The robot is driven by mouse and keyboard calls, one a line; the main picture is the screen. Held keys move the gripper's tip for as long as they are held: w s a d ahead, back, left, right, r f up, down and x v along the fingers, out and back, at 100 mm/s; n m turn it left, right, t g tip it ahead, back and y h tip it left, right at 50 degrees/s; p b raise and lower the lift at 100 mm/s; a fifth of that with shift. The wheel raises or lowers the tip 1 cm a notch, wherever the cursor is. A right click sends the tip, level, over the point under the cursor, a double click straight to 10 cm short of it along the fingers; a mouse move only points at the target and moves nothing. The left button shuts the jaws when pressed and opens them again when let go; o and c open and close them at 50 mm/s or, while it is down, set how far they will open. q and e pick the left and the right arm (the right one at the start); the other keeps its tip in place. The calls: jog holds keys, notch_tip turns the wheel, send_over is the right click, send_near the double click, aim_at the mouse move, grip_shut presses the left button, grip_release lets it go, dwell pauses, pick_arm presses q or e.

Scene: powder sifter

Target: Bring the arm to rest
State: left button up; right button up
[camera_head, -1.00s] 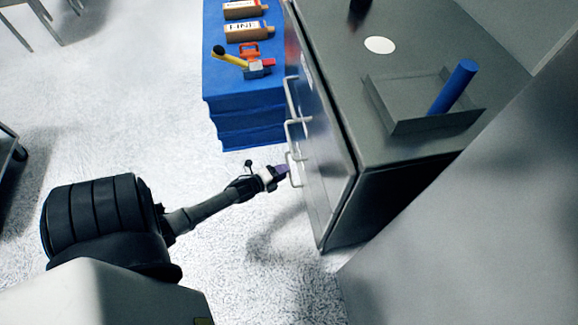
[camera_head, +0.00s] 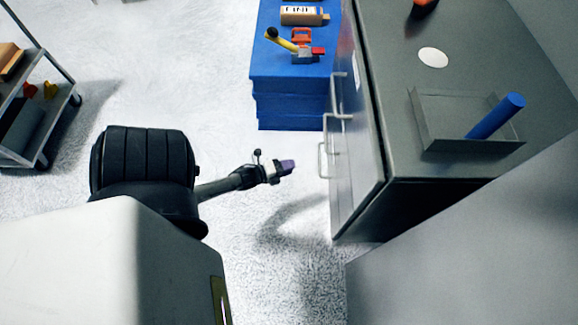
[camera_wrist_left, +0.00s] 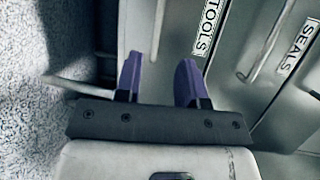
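My left arm comes in from the left in the head view. Its gripper (camera_head: 287,166) has purple fingertips and hangs over the floor, left of the grey drawer cabinet (camera_head: 355,190) and apart from its handles (camera_head: 324,160). In the left wrist view the two purple fingers of the gripper (camera_wrist_left: 158,76) stand apart with nothing held between them. Beyond them are drawer fronts labelled TOOLS (camera_wrist_left: 207,27) and SEALS (camera_wrist_left: 301,44). My right gripper is not in view.
A blue stand (camera_head: 285,95) carries a bottle (camera_head: 303,16) and a yellow-handled tool (camera_head: 282,39). The cabinet top holds a grey tray (camera_head: 430,128) with a blue cylinder (camera_head: 497,115) and a white disc (camera_head: 433,57). A cart (camera_head: 45,150) stands left. Floor around the gripper is clear.

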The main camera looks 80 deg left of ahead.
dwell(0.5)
pick_arm(q)
jog(key=s+a+f+n+g+y, duration=0.35)
jog(key=f+n+g, duration=0.3)
jog(key=n, duration=0.25)
jog(key=d+r+n+g+h+p, duration=0.2)
jog(key=d+r+p, duration=0.3)
jog(key=d+r, duration=0.6)
jog(key=d+r+n+g+h+p, duration=0.15)
jog(key=d+r+p, duration=0.5)
jog(key=r, duration=0.85)
jog(key=d+r+n+g+h+p, duration=0.25)
jog(key=d+r+p, duration=0.25)
jog(key=d+r, duration=0.6)
notch_tip(320, 180, up, 47)
jog(key=s+p, duration=0.1)
jog(key=p, duration=4.4)
jog(key=shift+s+d+f, duration=0.15)
jog(key=shift+s+f, duration=0.05)
jog(key=shift+s, duration=0.2)
